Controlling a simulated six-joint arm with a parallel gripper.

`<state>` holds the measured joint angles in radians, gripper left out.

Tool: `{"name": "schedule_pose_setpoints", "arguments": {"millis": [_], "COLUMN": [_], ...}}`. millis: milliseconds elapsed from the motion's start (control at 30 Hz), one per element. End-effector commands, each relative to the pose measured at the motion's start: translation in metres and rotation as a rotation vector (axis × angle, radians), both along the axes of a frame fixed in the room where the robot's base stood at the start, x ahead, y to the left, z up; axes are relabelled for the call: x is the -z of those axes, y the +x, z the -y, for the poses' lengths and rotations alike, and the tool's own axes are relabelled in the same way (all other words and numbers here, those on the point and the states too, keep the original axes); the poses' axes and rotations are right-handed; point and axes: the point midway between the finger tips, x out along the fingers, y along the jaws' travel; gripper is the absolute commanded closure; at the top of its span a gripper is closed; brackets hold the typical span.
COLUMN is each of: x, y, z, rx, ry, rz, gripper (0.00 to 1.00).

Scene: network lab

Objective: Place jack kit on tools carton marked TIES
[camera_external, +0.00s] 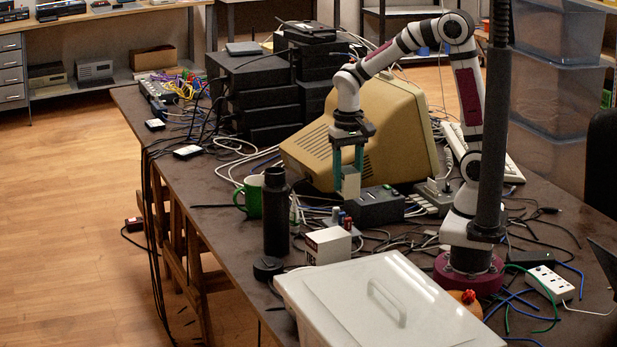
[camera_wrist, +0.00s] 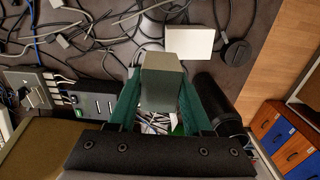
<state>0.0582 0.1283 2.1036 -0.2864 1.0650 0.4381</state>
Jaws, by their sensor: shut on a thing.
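My gripper (camera_external: 348,167) has teal fingers shut on a small pale grey-beige box, which I take to be the jack kit (camera_external: 350,184). It hangs above the cluttered table, in front of the tan monitor. In the wrist view the jack kit (camera_wrist: 163,82) sits between the two fingers. A small white carton (camera_external: 322,248) stands on the table, lower and nearer the external camera, apart from the held box. In the wrist view this carton (camera_wrist: 190,45) lies just beyond the held box, slightly right. Its top looks bare; I cannot read a TIES marking.
A tall black bottle (camera_external: 276,215) and a green mug (camera_external: 250,197) stand left of the carton. A black slotted device (camera_external: 376,207) is near the held box. A large lidded white bin (camera_external: 400,300) stands in front. Loose cables cover much of the table.

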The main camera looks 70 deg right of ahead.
Motion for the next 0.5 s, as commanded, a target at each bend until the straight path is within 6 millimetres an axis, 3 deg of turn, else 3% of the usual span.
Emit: {"name": "schedule_pose_setpoints", "arguments": {"millis": [100, 200, 500], "x": [0.021, 0.032, 0.076], "y": [0.014, 0.022, 0.025], "z": [-0.031, -0.047, -0.054], "rx": [-0.005, -0.003, 0.002], "ry": [0.0, -0.001, 0.0], "rz": [-0.003, -0.001, -0.001], "gripper": [1.0, 1.0, 1.0]}}
